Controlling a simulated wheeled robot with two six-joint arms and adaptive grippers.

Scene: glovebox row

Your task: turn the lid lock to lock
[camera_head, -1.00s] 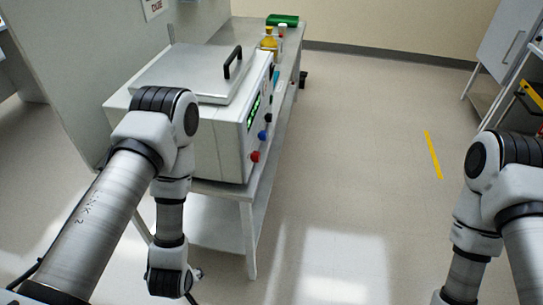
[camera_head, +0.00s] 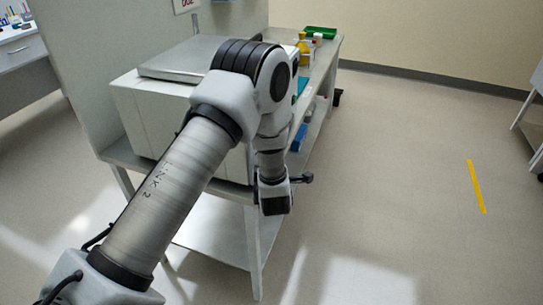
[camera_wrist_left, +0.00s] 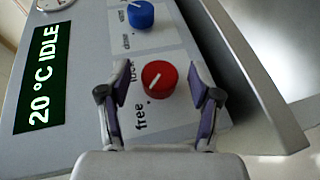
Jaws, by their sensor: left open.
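The lid lock is a red round knob (camera_wrist_left: 161,76) with a white pointer line on the machine's front panel, seen in the left wrist view. The words "lock" and "free" are printed beside it; the pointer slants toward the "free" side. My left gripper (camera_wrist_left: 157,88) is open, with one finger on each side of the knob; I cannot tell whether they touch it. The white machine (camera_head: 147,112) with its flat grey lid (camera_head: 178,60) stands on a bench in the head view. My left arm hides its front panel and lid handle there. My right gripper is out of view.
A blue knob (camera_wrist_left: 141,14) sits beside the red one, and a green display (camera_wrist_left: 43,80) reads "20 °C IDLE". Yellow bottles (camera_head: 303,45) and a green tray (camera_head: 320,33) stand at the bench's far end.

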